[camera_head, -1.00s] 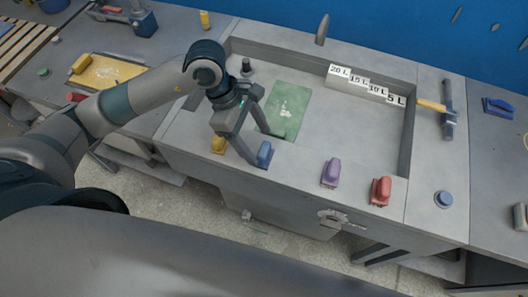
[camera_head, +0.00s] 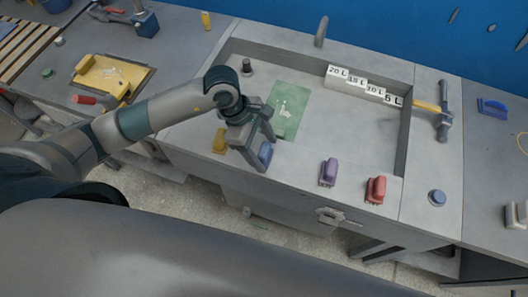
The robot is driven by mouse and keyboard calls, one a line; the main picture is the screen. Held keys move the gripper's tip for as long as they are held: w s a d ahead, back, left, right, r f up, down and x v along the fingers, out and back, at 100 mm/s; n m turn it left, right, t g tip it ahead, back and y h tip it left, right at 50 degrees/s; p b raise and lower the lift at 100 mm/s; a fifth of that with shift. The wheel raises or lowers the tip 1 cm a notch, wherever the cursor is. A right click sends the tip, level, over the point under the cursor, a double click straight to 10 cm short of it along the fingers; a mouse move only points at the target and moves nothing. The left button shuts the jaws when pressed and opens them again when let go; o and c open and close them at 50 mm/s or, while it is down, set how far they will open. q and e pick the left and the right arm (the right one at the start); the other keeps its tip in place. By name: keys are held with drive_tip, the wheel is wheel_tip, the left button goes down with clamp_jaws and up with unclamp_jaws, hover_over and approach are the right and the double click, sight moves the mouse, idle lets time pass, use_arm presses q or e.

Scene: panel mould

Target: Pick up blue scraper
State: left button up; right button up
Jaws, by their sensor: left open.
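The blue scraper (camera_head: 265,153) stands on the front ledge of the grey panel mould (camera_head: 300,165), partly hidden by my left gripper. My left gripper (camera_head: 259,163) is open and low over the ledge, with its fingers around or right beside the blue scraper; I cannot tell whether they touch it. My right gripper is not in view.
A yellow scraper (camera_head: 220,141) stands close to the left of the gripper. A purple scraper (camera_head: 329,172) and a red scraper (camera_head: 376,189) stand further right on the ledge. A green sheet (camera_head: 289,108) lies in the mould. A hammer (camera_head: 444,112) lies at right.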

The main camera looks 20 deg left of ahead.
sight(269, 150)
use_arm(q)
drive_tip(key=shift+c, duration=0.7)
drive_tip(key=c, duration=1)
drive_tip(key=shift+r, duration=0.15)
drive_tip(key=shift+w+r+b, duration=0.1)
drive_tip(key=shift+r+b, duration=0.35)
drive_tip(key=shift+r, duration=0.1)
wheel_tip(269, 150, up, 2)
drive_tip(key=shift+r+b, duration=0.1)
drive_tip(key=shift+b, duration=0.5)
drive_tip(key=shift+s+d+r+p, duration=0.4)
drive_tip(key=shift+s+d+r, duration=0.8)
drive_tip(key=shift+s, duration=0.4)
drive_tip(key=shift+s+d+r+p, duration=0.4)
drive_tip(key=shift+s+d+r, duration=0.85)
drive_tip(key=shift+s, duration=0.3)
drive_tip(key=shift+s+d+r+p, duration=0.4)
drive_tip(key=shift+s+d+r, duration=0.65)
drive_tip(key=shift+s+r, duration=0.4)
